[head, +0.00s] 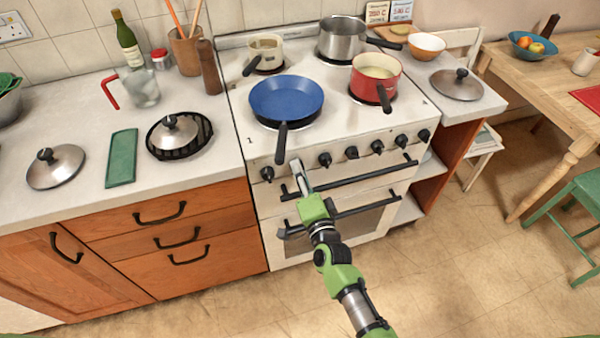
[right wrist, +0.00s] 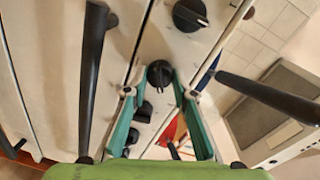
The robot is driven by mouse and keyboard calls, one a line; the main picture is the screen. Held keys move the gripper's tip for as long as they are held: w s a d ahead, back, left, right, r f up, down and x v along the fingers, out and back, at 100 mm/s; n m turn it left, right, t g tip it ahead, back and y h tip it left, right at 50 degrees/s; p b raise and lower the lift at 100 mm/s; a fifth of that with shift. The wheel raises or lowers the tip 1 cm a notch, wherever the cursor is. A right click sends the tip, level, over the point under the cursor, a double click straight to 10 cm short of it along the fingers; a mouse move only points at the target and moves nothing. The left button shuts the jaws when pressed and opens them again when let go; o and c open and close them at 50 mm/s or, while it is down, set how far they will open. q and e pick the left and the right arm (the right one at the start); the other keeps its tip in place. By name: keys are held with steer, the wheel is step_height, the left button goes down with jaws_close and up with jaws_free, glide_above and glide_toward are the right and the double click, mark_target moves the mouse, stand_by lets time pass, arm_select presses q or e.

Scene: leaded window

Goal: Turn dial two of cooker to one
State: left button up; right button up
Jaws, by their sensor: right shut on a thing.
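The white cooker (head: 330,240) has a row of black dials along its front panel. The leftmost dial (head: 267,173) and the third dial (head: 325,159) show on either side of my right gripper (head: 297,170). The second dial is hidden behind the gripper in the head view. In the right wrist view, this second dial (right wrist: 159,73) sits between the fingertips of my right gripper (right wrist: 158,84), which is shut on it. A neighbouring dial (right wrist: 190,14) shows above it. The held dial's setting is too small to read. My left gripper is not in view.
A blue frying pan (head: 286,98) stands on the front left of the hob, its handle pointing towards the dials. A red saucepan (head: 375,78) stands at the front right. The black oven handle (head: 350,180) runs just below the dials. The floor in front is clear.

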steer(key=o, duration=1.1)
steer(key=v, duration=1.2)
steer(key=shift+f, duration=0.1)
